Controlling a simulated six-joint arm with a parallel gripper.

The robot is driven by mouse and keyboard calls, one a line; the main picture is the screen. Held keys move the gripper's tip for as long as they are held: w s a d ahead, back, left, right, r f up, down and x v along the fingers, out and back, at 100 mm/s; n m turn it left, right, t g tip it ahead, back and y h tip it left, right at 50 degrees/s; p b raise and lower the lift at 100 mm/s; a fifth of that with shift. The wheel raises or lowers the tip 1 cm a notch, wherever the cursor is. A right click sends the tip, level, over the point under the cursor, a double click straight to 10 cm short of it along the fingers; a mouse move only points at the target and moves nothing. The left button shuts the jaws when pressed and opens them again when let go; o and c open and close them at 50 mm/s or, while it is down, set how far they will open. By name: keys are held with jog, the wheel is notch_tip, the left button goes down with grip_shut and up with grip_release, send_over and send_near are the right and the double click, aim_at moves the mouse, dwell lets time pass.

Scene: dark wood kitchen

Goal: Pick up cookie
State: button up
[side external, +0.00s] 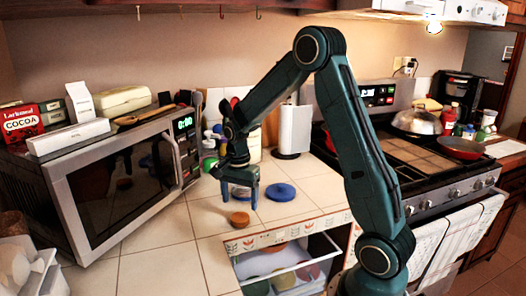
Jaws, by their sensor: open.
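A small round brown cookie (240,219) lies flat on the tiled counter, near its front edge and above the open drawer. My gripper (239,204) points down just above and behind the cookie in the picture, with its two blue fingers apart. No object shows between the fingers. The view does not show clearly whether the fingertips are level with the cookie or higher.
A blue round lid (281,192) lies right of my gripper. An open drawer (285,268) with several round things juts out below the counter. A microwave (120,170) stands at left, a stove (425,155) at right. The front left counter tiles are clear.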

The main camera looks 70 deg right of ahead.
aim_at(240, 217)
jog(key=shift+f, duration=0.35)
jog(key=shift+f, duration=2.45)
jog(key=shift+c, duration=0.2)
jog(key=c, duration=1)
